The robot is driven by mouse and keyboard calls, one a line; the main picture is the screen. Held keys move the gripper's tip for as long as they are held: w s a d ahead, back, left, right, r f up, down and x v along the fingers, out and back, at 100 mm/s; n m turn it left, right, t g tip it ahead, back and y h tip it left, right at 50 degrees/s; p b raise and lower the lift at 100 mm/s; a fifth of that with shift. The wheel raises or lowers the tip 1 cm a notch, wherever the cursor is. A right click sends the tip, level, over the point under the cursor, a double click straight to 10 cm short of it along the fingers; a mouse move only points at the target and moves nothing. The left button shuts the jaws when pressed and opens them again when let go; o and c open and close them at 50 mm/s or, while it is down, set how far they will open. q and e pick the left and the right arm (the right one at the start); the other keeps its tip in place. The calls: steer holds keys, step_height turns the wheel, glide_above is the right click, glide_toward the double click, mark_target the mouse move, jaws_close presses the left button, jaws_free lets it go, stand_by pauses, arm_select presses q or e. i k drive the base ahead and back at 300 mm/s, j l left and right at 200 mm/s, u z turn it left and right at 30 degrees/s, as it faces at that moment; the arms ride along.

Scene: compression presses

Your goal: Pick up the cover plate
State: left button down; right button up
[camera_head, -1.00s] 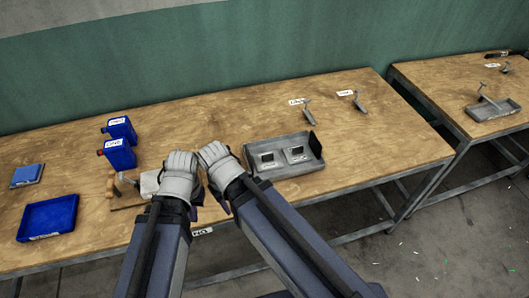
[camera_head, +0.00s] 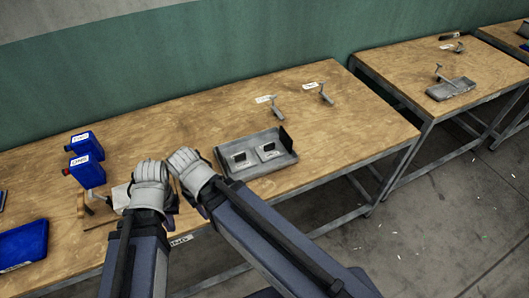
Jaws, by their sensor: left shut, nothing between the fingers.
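A grey tray (camera_head: 283,166) stands near the front edge of the near table and holds two small square plates with dark centres, a left one (camera_head: 243,159) and a right one (camera_head: 268,152). I cannot tell whether either is the cover plate. My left gripper (camera_head: 151,174) is shut and empty, left of the tray over the table's front part. My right gripper (camera_head: 184,160) is beside it, closer to the tray and apart from the plates. Its fingers face away, so its opening is hidden.
Blue containers (camera_head: 86,172) and a blue tray (camera_head: 22,245) are on the left. Two small metal tools (camera_head: 278,111) (camera_head: 326,95) lie at the back with labels. A second table (camera_head: 400,75) on the right carries a grey tray (camera_head: 451,90).

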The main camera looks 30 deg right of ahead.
mark_target(237, 162)
steer(key=k+j+z, duration=0.1)
steer(key=k+z, duration=0.3)
steer(key=z, duration=1.3)
